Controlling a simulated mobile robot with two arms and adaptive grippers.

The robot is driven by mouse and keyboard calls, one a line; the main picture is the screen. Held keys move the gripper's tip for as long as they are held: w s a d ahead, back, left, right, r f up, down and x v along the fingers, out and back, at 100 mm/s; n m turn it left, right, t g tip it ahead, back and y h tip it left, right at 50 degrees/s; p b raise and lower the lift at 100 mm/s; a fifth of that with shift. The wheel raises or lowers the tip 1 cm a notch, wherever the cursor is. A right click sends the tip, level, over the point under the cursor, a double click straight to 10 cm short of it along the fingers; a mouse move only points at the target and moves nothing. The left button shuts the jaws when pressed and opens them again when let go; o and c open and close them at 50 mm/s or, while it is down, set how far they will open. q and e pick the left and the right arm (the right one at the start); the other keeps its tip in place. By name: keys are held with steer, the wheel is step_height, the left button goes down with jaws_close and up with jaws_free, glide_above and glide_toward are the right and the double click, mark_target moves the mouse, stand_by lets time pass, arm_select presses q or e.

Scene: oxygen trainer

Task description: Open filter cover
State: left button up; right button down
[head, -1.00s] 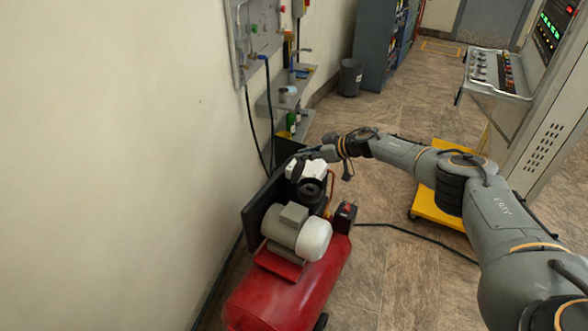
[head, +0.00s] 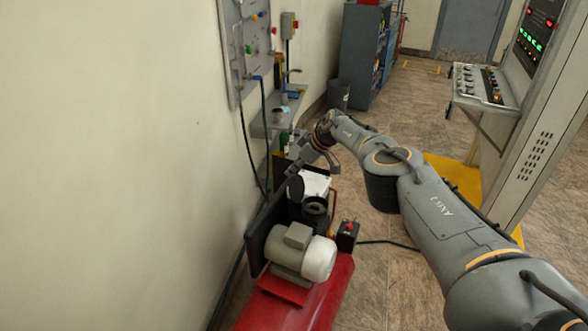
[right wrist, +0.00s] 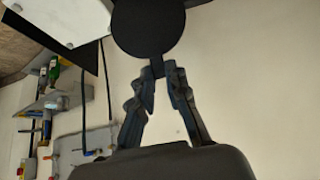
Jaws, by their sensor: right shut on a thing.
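The filter cover (right wrist: 148,25) is a black round disc with a small tab at its lower edge in the right wrist view. My right gripper (right wrist: 160,72) is shut on that tab with its fingertips. In the head view the dark cover (head: 295,188) shows small at the left side of the white compressor head (head: 316,183), and my right gripper (head: 294,171) reaches down to it from behind. Whether the cover still touches the filter cannot be told. My left gripper is in neither view.
The red compressor tank (head: 290,310) carries a grey motor (head: 290,252) and a black switch box (head: 347,236). The wall is close on the left, with a shelf (head: 275,122) and a panel (head: 243,50). A control console (head: 485,88) stands right. Floor between is mostly clear.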

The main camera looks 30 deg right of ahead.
steer(key=shift+w+a+r, duration=0.15)
steer(key=shift+w+r, duration=0.1)
steer(key=shift+r, duration=0.1)
steer(key=c, duration=1.3)
jaws_free()
steer(key=shift+a+f, duration=0.1)
steer(key=shift+f, duration=0.15)
steer(key=shift+v, duration=0.85)
steer(key=v, duration=1)
steer(key=shift+r, duration=0.25)
steer(key=shift+f, duration=0.1)
